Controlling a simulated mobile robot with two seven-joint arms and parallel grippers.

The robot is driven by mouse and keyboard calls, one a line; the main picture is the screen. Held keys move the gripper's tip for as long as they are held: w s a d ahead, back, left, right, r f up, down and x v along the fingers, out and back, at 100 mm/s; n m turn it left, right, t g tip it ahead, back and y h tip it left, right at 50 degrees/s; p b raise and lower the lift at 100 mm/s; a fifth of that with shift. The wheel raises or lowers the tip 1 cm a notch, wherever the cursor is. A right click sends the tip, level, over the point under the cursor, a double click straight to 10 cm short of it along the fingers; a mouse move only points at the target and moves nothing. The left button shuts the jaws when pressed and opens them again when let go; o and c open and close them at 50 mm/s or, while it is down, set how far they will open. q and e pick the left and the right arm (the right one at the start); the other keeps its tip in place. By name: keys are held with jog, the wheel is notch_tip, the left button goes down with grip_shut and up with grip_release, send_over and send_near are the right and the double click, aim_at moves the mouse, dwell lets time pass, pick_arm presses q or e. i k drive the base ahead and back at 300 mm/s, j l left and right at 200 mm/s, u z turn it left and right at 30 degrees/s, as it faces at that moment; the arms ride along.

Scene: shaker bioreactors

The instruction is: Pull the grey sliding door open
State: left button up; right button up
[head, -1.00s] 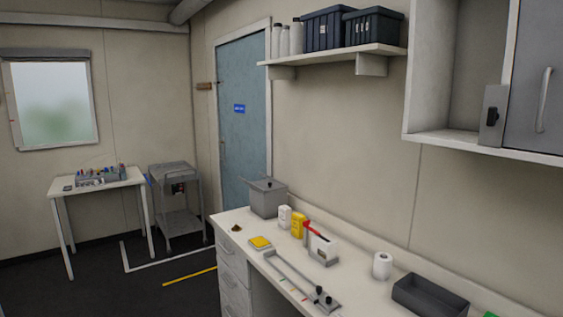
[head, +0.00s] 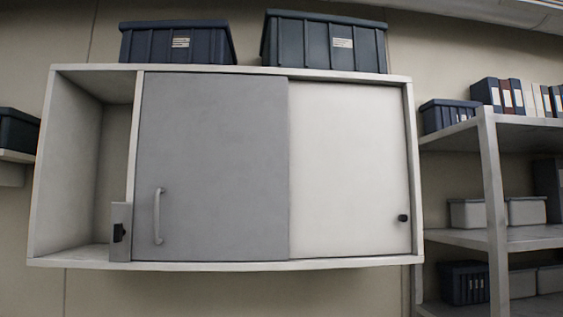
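The grey sliding door (head: 220,165) is in the middle of a white wall cabinet (head: 47,165) in the head view. It has a vertical bar handle (head: 158,216) near its lower left edge. Left of the door, a compartment of the cabinet stands open and looks empty. A small grey block with a black knob (head: 119,232) sits at the bottom, beside the door's left edge. A white panel (head: 347,165) with a round black knob (head: 403,218) fills the right part. Neither of my grippers shows.
Two dark blue crates (head: 178,44) (head: 325,44) stand on top of the cabinet. A white shelf unit (head: 494,185) with crates and binders stands to the right. Part of a wall shelf (head: 14,156) with a dark crate shows at the left edge.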

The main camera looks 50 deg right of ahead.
aim_at(212, 182)
jog(key=z, duration=1.3)
